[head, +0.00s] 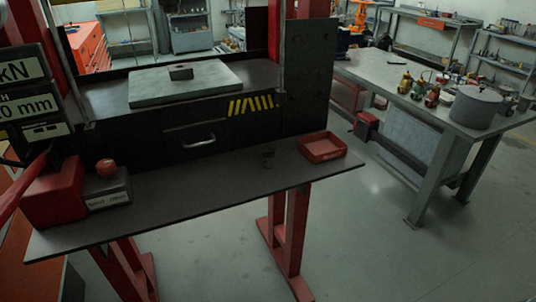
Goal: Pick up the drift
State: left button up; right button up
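I cannot pick out the drift with certainty. A small dark object (267,155) stands on the dark front shelf (225,178) of the press, left of the red tray; it is too dark and small to identify. A small dark block (181,72) sits on the pale plate (185,84) on the press bed. Neither of my grippers shows in the head view.
A red tray (322,147) lies at the shelf's right end. A red pump unit (52,192) and a grey box with a red knob (107,185) occupy its left end. A workbench (415,95) with a large grey pot (474,107) and several bottles stands right. Floor between is clear.

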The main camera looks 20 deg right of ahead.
aim_at(267, 150)
jog(key=l+u, duration=0.1)
jog(key=l, duration=1.65)
jog(key=k, duration=0.05)
